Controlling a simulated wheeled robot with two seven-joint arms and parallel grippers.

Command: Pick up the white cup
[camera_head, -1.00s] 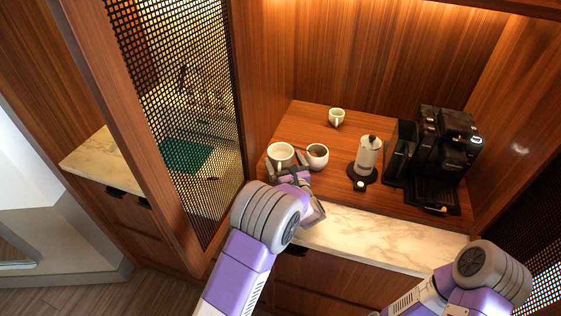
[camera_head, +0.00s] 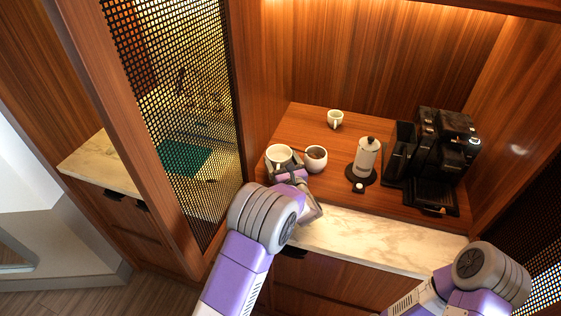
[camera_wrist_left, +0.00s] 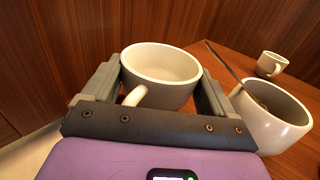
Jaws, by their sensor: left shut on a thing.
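The white cup (camera_head: 279,151) is at the left of the wooden counter in the head view. In the left wrist view the white cup (camera_wrist_left: 160,66) is upright and looks empty, its handle toward my wrist. My left gripper (camera_head: 284,169) is shut on it, one finger on each side of the body in the left wrist view (camera_wrist_left: 160,80). Whether its base touches the counter is hidden. My right gripper is out of view; only part of that arm shows at lower right.
A white sugar bowl (camera_head: 316,161) with a spoon stands close on the cup's right. A smaller cup (camera_head: 335,118) is farther back. A French press (camera_head: 367,156) and black coffee machine (camera_head: 436,160) stand right. A mesh-panelled door (camera_head: 185,110) is left.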

